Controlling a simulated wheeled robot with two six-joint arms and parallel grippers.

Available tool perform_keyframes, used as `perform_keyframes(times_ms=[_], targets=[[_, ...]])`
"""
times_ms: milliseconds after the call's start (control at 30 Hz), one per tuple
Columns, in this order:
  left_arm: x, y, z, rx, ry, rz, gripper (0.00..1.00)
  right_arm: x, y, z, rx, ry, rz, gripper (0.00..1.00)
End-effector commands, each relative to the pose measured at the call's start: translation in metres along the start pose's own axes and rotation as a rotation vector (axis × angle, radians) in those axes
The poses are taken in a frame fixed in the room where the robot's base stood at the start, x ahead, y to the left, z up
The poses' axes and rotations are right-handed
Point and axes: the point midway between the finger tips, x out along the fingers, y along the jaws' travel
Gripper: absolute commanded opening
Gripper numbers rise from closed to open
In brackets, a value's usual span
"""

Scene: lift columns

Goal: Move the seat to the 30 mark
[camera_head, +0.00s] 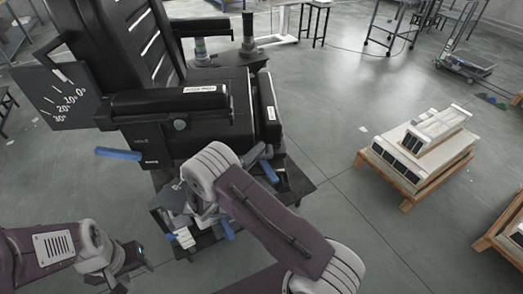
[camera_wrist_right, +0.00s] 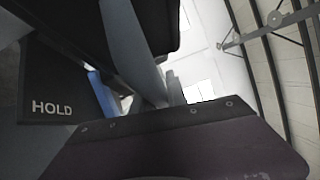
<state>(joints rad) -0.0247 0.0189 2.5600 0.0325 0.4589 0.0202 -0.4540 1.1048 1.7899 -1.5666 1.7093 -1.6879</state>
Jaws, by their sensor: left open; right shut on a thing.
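The black seat (camera_head: 182,103) has a tall slotted backrest tilted at its upper left. A dark scale plate (camera_head: 58,97) beside it bears white marks 0, 10, 20 and 30; I cannot read a pointer clearly. A blue lever (camera_head: 118,153) sticks out left of the front panel, and a blue handle (camera_head: 269,172) is at the right. My right gripper (camera_wrist_right: 150,80) is shut, apparently on a blue handle (camera_wrist_right: 101,94) near the HOLD panel (camera_wrist_right: 50,108); the contact is partly hidden. My left gripper (camera_head: 132,262) is open and empty at lower left.
White boxes (camera_head: 413,142) on a wooden pallet (camera_head: 435,178) stand to the right. Another pallet (camera_head: 503,238) is at the right edge. Metal tables and a cart (camera_head: 466,65) are at the back. The floor between seat and pallet is clear.

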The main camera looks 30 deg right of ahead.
Motion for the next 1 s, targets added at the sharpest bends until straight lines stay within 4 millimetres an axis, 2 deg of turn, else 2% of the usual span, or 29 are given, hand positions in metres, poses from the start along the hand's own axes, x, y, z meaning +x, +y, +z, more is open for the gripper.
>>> perform_keyframes(times_ms=[400, 933, 967, 1000], targets=[[0.005, 0.0, 0.001, 0.0, 0.0, 0.0, 0.46, -0.021, 0.001, 0.005, -0.019, 0.088, -0.008, 0.0], [0.005, 0.0, 0.001, 0.0, 0.0, 0.0, 0.46, -0.024, 0.0, 0.005, -0.02, 0.099, -0.009, 0.0], [0.005, 0.0, 0.001, 0.0, 0.0, 0.0, 0.46, -0.024, 0.0, 0.005, -0.02, 0.1, -0.009, 0.24], [0.005, 0.0, 0.001, 0.0, 0.0, 0.0, 0.46, -0.024, 0.0, 0.005, -0.019, 0.1, -0.009, 0.35]])
